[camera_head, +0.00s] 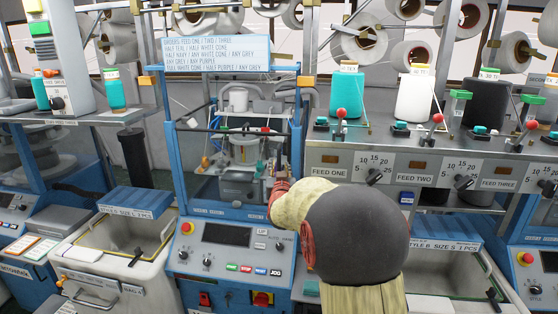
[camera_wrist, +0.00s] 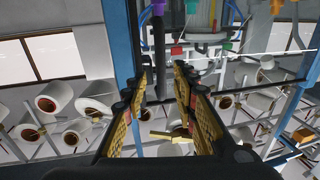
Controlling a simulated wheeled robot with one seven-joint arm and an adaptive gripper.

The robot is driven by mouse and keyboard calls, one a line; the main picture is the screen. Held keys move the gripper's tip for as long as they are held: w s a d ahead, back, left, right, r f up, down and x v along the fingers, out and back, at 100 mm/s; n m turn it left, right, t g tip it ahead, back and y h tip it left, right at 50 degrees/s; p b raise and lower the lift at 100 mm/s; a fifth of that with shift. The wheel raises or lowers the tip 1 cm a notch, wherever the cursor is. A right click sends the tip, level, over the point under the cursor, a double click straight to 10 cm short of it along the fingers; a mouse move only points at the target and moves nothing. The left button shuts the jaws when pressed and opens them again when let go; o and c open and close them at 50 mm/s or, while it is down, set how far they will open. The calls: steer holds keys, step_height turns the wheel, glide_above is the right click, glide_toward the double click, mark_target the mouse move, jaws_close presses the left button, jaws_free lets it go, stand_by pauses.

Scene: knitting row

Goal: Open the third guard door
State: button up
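A guard door (camera_head: 226,160), a clear panel in a blue frame, covers the front of the knitting machine at the centre of the head view. It appears shut. Which door counts as the third is not readable. My gripper (camera_head: 272,172) is in front of the door's right side, close to the blue right post; my own arm hides part of that area. In the wrist view my gripper (camera_wrist: 163,72) has its two fingers apart, with nothing clearly held between them. A blue frame post (camera_wrist: 122,45) stands left of the fingers. A door handle cannot be made out.
A control panel (camera_head: 232,250) with buttons and knobs lies below the door. An open bin (camera_head: 75,250) stands at the left. A feed shelf (camera_head: 340,160) with teal, white and black yarn cones (camera_head: 414,98) is at the right. A label board (camera_head: 215,52) hangs above the door.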

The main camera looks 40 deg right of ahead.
mark_target(279, 162)
steer(key=shift+x, duration=2.7)
steer(key=shift+c, duration=1.1)
jaws_close()
steer(key=shift+a, duration=0.1)
